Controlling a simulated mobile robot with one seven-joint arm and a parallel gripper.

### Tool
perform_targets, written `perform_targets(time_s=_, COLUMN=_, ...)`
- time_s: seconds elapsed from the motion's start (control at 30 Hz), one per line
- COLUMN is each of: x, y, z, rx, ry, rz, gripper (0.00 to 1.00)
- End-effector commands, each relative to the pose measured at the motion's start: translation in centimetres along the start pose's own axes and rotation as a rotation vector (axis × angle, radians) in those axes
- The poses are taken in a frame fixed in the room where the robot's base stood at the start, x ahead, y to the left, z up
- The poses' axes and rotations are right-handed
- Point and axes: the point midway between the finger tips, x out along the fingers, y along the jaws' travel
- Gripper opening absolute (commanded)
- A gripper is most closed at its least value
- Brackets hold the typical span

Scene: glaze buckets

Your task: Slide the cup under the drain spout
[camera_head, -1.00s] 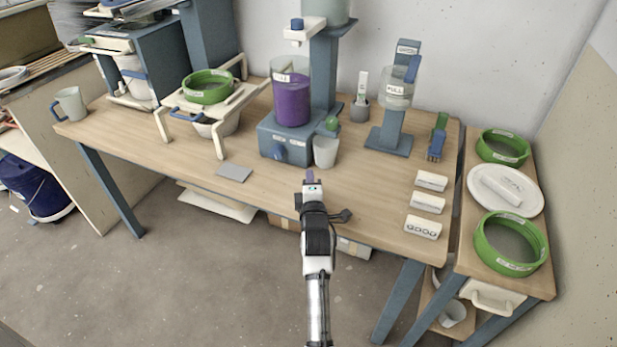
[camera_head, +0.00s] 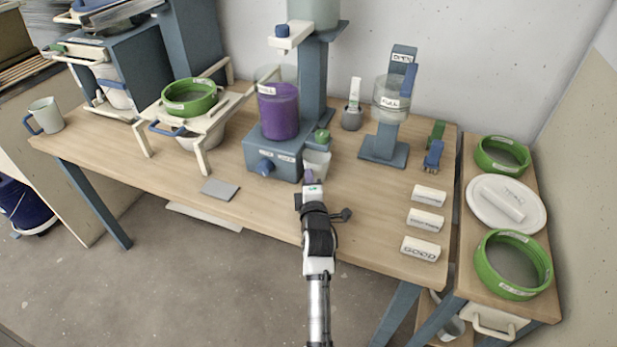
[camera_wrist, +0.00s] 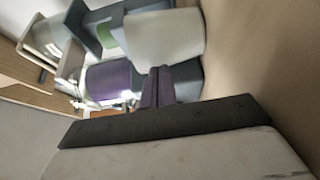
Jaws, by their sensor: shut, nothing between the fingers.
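The white cup (camera_head: 317,160) stands upright on the table at the right side of the blue dispenser base (camera_head: 272,153). A green valve knob (camera_head: 322,135) sits just above and behind the cup; the spout itself is hard to make out. My gripper (camera_head: 311,178) is shut and empty, low in front of the cup, and its tip hides part of the cup's lower front. In the wrist view the purple fingertips (camera_wrist: 160,82) are together and close to the pale cup (camera_wrist: 165,40). I cannot tell if they touch it.
A clear vessel of purple glaze (camera_head: 278,110) stands on the dispenser. A grey card (camera_head: 221,189) lies to the left. White labelled blocks (camera_head: 425,220) and a blue stand (camera_head: 384,150) are to the right. The table between the cup and the blocks is clear.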

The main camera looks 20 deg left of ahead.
Motion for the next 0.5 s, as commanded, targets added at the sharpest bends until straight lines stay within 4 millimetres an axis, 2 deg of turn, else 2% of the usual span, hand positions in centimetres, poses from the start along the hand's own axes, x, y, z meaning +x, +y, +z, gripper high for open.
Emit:
perform_targets(time_s=0.27, x=0.1, y=-0.1, z=0.1, rx=0.0, ry=0.0, rz=0.0, gripper=0.0)
perform_targets(time_s=0.5, x=1.7, y=-0.6, z=1.6, rx=0.001, ry=-0.003, rz=0.003, gripper=0.0)
